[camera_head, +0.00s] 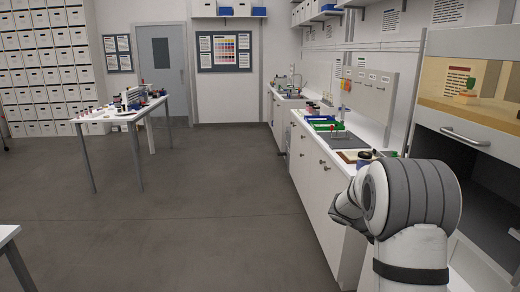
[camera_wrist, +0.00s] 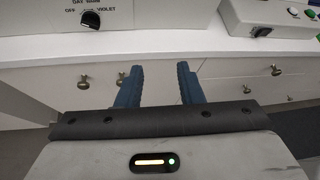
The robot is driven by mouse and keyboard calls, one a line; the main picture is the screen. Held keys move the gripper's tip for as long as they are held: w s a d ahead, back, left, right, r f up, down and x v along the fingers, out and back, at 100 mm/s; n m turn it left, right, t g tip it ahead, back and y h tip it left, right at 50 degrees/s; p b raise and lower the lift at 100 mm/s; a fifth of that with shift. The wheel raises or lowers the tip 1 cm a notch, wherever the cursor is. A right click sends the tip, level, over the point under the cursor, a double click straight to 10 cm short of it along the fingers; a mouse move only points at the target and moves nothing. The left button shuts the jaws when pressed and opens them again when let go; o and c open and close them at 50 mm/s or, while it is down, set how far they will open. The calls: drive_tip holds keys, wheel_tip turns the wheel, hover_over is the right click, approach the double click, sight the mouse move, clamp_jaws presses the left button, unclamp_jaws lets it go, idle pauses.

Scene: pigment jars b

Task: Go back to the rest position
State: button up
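My gripper (camera_wrist: 160,85) shows in the wrist view with two blue fingers pointing up the picture. The fingers are apart, with nothing between them but the white cabinet front behind. In the head view my arm is at the lower right, beside the counter (camera_head: 362,128), and the gripper itself is hidden behind the arm links. The wrist view looks at white drawer fronts (camera_wrist: 222,68) with brass knobs.
A fume hood (camera_head: 470,80) stands at the right. Green and blue racks (camera_head: 326,124) and a dark mat (camera_head: 342,140) are on the counter. A table (camera_head: 122,113) with jars stands at the left. A panel with a black knob (camera_wrist: 90,19) is above the drawers. The middle floor is clear.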

drive_tip(key=s+a+r+m+t+y, duration=0.1)
drive_tip(key=s+a+m+t+y, duration=0.1)
drive_tip(key=s+a+m+y, duration=0.4)
drive_tip(key=s+a+r+m+t+y, duration=0.2)
drive_tip(key=s+a+m+y, duration=0.4)
drive_tip(key=s+a+m, duration=0.7)
drive_tip(key=shift+s+a, duration=2.95)
drive_tip(key=shift+s, duration=0.1)
